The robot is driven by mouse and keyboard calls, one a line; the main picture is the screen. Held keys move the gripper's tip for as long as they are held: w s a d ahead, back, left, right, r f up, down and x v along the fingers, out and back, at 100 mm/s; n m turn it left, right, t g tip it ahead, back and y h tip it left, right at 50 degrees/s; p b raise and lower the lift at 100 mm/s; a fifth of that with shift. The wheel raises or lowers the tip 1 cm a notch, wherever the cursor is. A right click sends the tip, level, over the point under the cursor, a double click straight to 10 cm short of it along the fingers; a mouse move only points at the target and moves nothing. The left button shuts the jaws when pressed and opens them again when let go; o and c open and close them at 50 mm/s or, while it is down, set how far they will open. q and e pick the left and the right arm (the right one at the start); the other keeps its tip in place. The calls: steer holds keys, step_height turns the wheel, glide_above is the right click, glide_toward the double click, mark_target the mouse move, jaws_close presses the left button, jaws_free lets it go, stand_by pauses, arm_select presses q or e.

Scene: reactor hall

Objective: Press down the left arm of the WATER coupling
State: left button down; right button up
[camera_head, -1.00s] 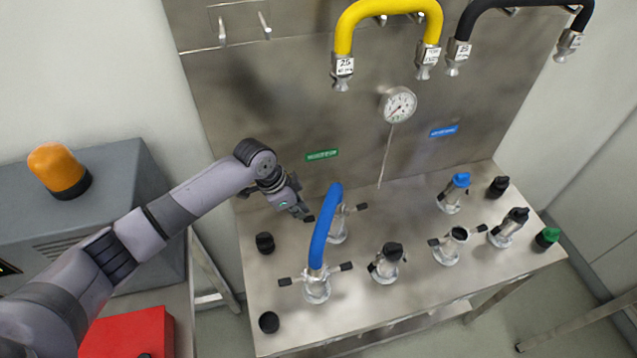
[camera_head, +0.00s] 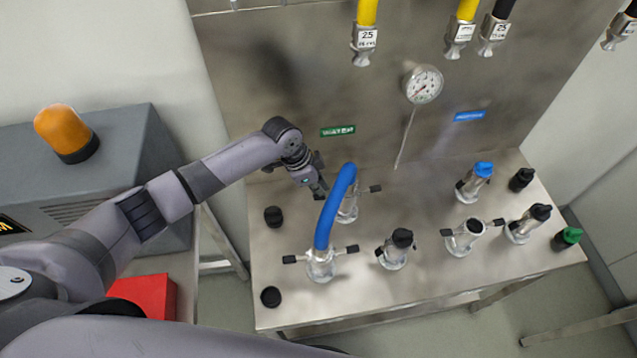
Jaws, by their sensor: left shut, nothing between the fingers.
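The green WATER label (camera_head: 338,131) is on the steel back panel. Below it, at the back of the bench, stands the WATER coupling (camera_head: 348,208), a metal fitting joined by a blue hose (camera_head: 333,205) to a second coupling (camera_head: 320,265) in front. The WATER coupling's right arm (camera_head: 375,189) sticks out with a black tip. Its left arm is hidden by my left gripper and the hose. My left gripper (camera_head: 319,191) is shut and empty, pointing down just left of the coupling; I cannot tell whether it touches the arm. My right gripper is out of view.
Several other couplings, such as the black-capped one (camera_head: 396,250) and the blue-capped one (camera_head: 473,183), stand to the right. Loose black caps (camera_head: 273,216) lie left. A gauge (camera_head: 423,84) hangs above. A grey cabinet (camera_head: 95,180) with an orange lamp (camera_head: 66,133) is at left.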

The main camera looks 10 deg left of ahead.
mark_target(317, 196)
arm_select(q)
steer(key=shift+s+f+b, duration=0.1)
steer(key=shift+f+b, duration=0.2)
steer(key=shift+f, duration=0.2)
steer(key=shift+f+b, duration=0.25)
steer(key=shift+b, duration=0.05)
step_height(317, 196, down, 2)
steer(key=shift+a+f+b, duration=0.15)
steer(key=shift+f+b, duration=0.05)
steer(key=shift+b, duration=0.95)
steer(key=shift+f+b, duration=0.45)
steer(key=shift+b, duration=0.05)
steer(key=shift+b+x, duration=0.5)
steer(key=shift+x, duration=0.35)
arm_select(e)
step_height(317, 196, down, 6)
arm_select(q)
steer(key=shift+a+r+p, duration=0.15)
steer(key=shift+r+p, duration=0.25)
steer(key=shift+p, duration=0.15)
steer(key=shift+s+a+r+p, duration=0.25)
steer(key=shift+a+r+p, duration=0.1)
steer(key=shift+a+p, duration=0.1)
step_height(317, 196, up, 4)
steer(key=p, duration=0.4)
steer(key=shift+d+r, duration=0.1)
steer(key=shift+r, duration=0.9)
arm_select(e)
step_height(317, 196, up, 7)
